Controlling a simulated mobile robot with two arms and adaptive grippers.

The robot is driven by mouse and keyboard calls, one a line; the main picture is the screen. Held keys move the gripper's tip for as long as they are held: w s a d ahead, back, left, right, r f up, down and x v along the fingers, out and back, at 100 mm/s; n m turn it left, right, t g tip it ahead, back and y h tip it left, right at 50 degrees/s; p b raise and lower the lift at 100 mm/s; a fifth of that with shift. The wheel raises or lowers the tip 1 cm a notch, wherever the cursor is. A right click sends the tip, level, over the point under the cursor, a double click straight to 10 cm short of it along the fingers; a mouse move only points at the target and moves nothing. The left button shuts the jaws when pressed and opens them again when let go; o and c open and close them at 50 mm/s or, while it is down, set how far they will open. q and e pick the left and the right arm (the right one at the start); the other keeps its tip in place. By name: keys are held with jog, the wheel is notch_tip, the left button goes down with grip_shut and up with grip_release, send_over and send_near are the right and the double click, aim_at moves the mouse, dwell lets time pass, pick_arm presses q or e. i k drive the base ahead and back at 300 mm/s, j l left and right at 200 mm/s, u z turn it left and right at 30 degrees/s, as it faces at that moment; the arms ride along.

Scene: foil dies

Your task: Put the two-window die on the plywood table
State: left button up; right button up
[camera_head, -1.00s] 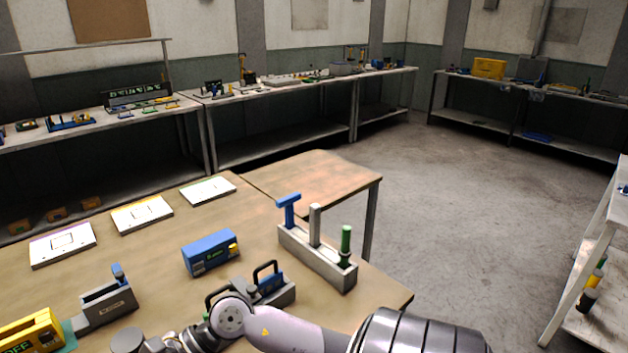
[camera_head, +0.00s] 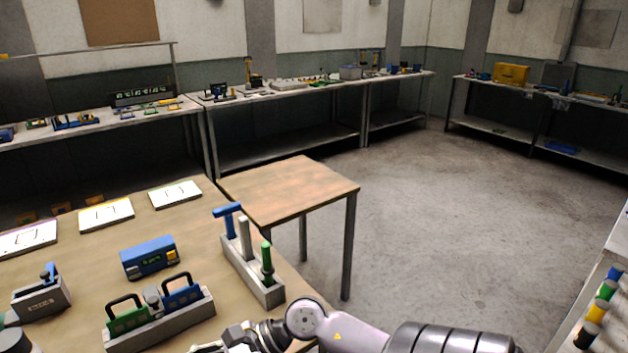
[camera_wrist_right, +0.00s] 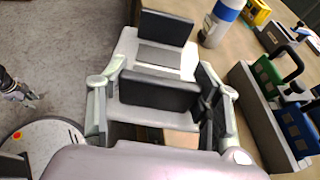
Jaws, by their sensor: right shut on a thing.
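The plywood table (camera_head: 290,187) is the small square table behind the workbench's right end; its top is bare. My right gripper (camera_wrist_right: 158,58) has its black pads closed on a pale grey piece with a darker band (camera_wrist_right: 158,57). It may be the two-window die, but I see no windows on it. In the head view this gripper is at the bottom edge, mostly cut off, low by the workbench's front right edge. A green die (camera_head: 128,317) and a blue die (camera_head: 181,291) stand in a grey rack (camera_head: 165,325).
The workbench (camera_head: 110,250) also carries a blue box (camera_head: 149,257), a block with blue, grey and green tools (camera_head: 255,275) and flat white plates (camera_head: 106,214). The tool block stands near the plywood table. Open floor (camera_head: 430,230) lies to the right.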

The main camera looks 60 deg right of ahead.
aim_at(285, 183)
jog(key=k+l, duration=0.1)
jog(key=l, duration=0.5)
jog(key=k+l, duration=0.1)
jog(key=l, duration=0.55)
jog(key=l+z, duration=0.1)
jog(key=l, duration=0.5)
jog(key=k+l, duration=0.15)
jog(key=l, duration=0.5)
jog(key=i+l, duration=0.2)
jog(key=l, duration=0.15)
jog(key=i+l, duration=0.2)
jog(key=l, duration=0.15)
jog(key=i+l, duration=0.2)
jog(key=l, duration=0.15)
jog(key=i+l+z, duration=0.1)
jog(key=l, duration=0.25)
jog(key=i, duration=0.1)
